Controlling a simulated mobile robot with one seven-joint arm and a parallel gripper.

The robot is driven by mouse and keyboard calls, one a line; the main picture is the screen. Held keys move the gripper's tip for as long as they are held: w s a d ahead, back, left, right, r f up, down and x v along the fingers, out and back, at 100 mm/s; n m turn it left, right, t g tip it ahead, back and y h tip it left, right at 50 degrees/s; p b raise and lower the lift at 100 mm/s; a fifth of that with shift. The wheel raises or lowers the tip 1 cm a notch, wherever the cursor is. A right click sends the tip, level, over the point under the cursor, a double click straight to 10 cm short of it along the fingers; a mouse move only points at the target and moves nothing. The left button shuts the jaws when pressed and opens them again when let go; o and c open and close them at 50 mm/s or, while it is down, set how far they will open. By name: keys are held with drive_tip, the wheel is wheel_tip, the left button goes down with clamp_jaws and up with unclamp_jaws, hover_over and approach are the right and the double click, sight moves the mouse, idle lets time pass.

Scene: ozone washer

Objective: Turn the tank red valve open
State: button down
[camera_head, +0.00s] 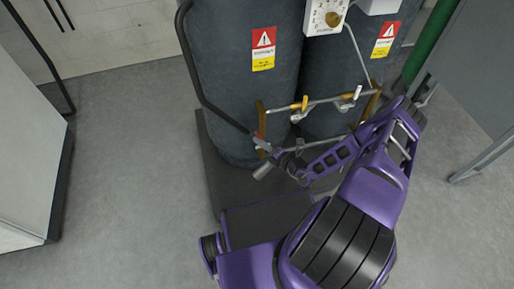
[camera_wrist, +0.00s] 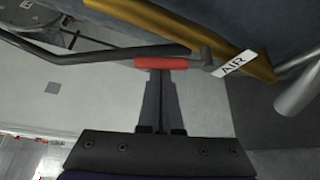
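The red valve handle (camera_wrist: 166,63) lies crosswise at the tips of my gripper (camera_wrist: 162,78) in the wrist view. The two dark fingers are close together, with nothing visible between them. Their tips meet the handle's lower edge in the picture; I cannot tell whether they touch it. In the head view the small red handle (camera_head: 261,136) sits at the lower left of the tank piping, with my gripper (camera_head: 268,145) right beside it. A white "AIR" tag (camera_wrist: 233,63) is just right of the handle in the wrist view. The valve body is partly hidden.
Two dark grey tanks (camera_head: 225,90) stand behind the valve, with brass-coloured pipes (camera_head: 260,115) and other small valves (camera_head: 299,115) in front. A white cabinet (camera_head: 28,130) stands left; grey floor (camera_head: 130,150) between is clear.

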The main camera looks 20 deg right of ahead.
drive_tip(key=shift+d+r, duration=0.4)
drive_tip(key=shift+d, duration=0.55)
idle(0.4)
